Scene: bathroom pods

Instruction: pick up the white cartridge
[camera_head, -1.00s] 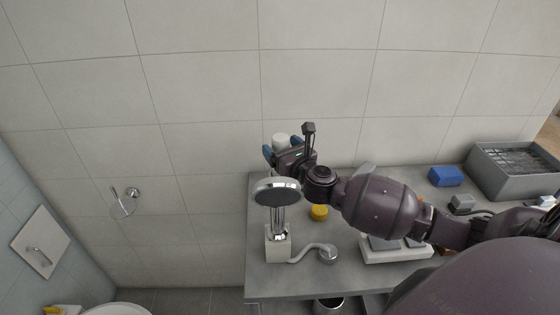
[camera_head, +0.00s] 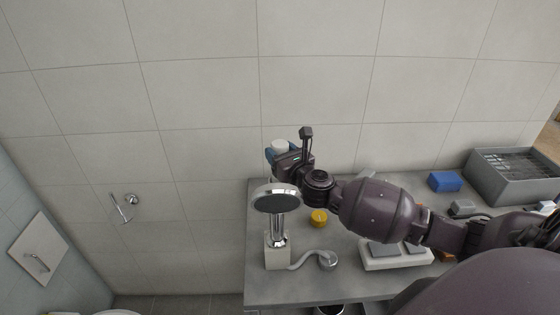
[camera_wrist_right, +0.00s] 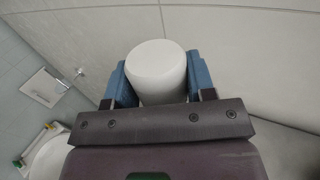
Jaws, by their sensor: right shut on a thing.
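The white cartridge (camera_wrist_right: 156,70) is a white cylinder between the two blue fingers of my right gripper (camera_wrist_right: 158,84) in the right wrist view. The fingers touch its sides, one on each side. In the head view only the top of the cartridge (camera_head: 280,146) shows, above the right gripper (camera_head: 281,152), near the back left of the grey counter (camera_head: 350,287). The rest of it is hidden behind the gripper and wrist. My left gripper is not in view.
A shower head on a stand (camera_head: 276,199) is just in front of the right gripper. A yellow cylinder (camera_head: 318,217), a white tray (camera_head: 385,262), a blue block (camera_head: 445,181) and a grey crate (camera_head: 484,186) stand on the counter. The tiled wall (camera_head: 205,95) is behind.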

